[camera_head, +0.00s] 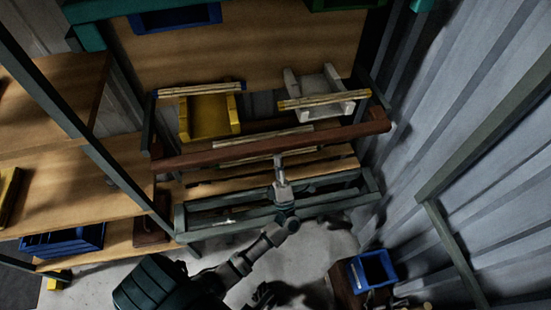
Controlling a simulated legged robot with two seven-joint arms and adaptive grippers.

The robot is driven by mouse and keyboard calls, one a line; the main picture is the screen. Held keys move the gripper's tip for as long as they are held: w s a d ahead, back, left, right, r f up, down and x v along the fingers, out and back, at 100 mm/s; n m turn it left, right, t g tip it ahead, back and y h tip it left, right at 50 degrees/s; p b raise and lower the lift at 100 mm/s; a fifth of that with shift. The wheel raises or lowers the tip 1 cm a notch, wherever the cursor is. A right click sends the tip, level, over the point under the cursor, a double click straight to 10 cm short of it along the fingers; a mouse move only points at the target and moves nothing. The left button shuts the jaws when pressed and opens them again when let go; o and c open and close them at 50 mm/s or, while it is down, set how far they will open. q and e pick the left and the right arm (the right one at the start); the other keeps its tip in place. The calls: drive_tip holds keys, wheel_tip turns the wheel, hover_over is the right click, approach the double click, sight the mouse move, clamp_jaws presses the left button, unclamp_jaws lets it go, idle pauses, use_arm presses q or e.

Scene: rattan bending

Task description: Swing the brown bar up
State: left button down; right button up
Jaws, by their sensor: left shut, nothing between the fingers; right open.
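The brown bar (215,156) runs across the front of the workbench, from the left frame post to the right side, where its end sits higher in the picture. My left arm comes in from the lower left. My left gripper (279,161) is shut with nothing between its fingers. Its tip is at the near, lower edge of the bar around mid-length. I cannot tell whether it touches the bar. My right gripper is not clearly visible.
A yellow holder (209,117) and a pale grey holder (318,93) with rattan sticks stand on the bench behind the bar. Wooden shelves with a blue bin (64,240) stand left. A small blue bin (371,269) is at lower right. A corrugated wall (465,120) closes the right.

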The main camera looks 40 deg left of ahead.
sight(278, 149)
use_arm(q)
drive_tip(key=shift+w+r, duration=0.1)
idle(0.3)
drive_tip(key=shift+w+a+r+p, duration=0.15)
drive_tip(key=shift+a+r+p, duration=0.1)
drive_tip(key=shift+r+p, duration=0.4)
drive_tip(key=shift+w+a+r+p, duration=0.15)
drive_tip(key=shift+a+r+p, duration=0.15)
drive_tip(key=shift+r, duration=0.55)
drive_tip(key=shift+s+d+r+p, duration=0.15)
drive_tip(key=shift+r+p, duration=0.25)
drive_tip(key=shift+r, duration=0.1)
drive_tip(key=shift+s+d+r+p, duration=0.1)
drive_tip(key=shift+d+r+p, duration=0.05)
drive_tip(key=shift+r+p, duration=0.25)
drive_tip(key=shift+r, duration=0.1)
